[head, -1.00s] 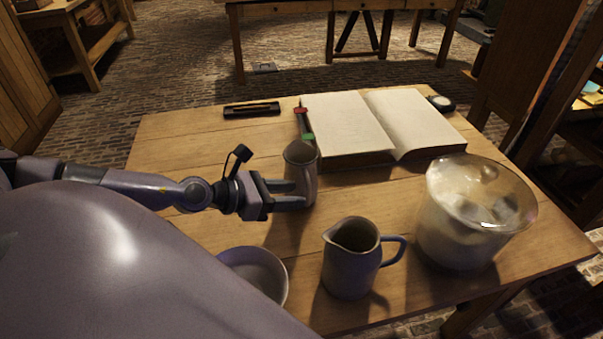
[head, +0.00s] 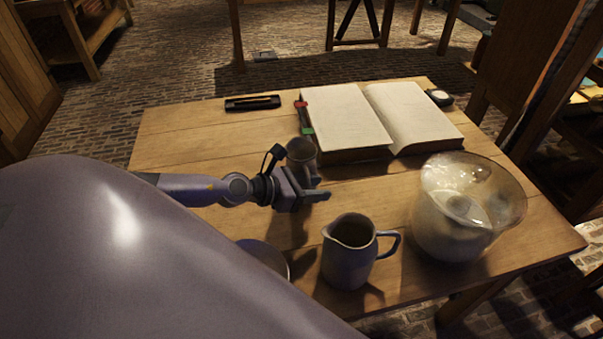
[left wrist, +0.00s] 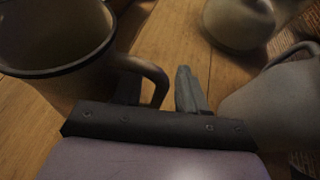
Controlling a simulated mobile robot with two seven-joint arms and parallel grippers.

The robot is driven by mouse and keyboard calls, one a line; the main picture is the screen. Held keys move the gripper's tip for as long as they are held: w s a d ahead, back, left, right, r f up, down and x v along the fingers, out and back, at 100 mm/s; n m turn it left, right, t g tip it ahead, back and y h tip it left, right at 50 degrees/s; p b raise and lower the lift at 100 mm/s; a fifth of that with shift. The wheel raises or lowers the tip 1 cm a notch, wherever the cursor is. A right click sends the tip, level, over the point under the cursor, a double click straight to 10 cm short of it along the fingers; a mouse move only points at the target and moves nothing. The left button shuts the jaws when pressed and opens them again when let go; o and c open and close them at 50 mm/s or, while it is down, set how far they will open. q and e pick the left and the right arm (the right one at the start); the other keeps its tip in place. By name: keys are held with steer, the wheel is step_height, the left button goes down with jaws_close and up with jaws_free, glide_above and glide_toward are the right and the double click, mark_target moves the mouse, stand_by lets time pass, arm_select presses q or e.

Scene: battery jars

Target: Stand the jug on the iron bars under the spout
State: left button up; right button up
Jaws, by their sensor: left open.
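My right gripper is out of view.
A large glass jar (head: 455,228) stands at the right. A bowl (head: 272,258) is partly hidden behind my arm. An open book (head: 350,122), a dark pen case (head: 252,103) and a small round item (head: 440,97) lie at the back.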

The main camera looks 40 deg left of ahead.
arm_select(q)
steer(key=shift+w+f, duration=0.1)
steer(key=shift+w, duration=0.05)
jaws_close()
steer(key=shift+r, duration=0.2)
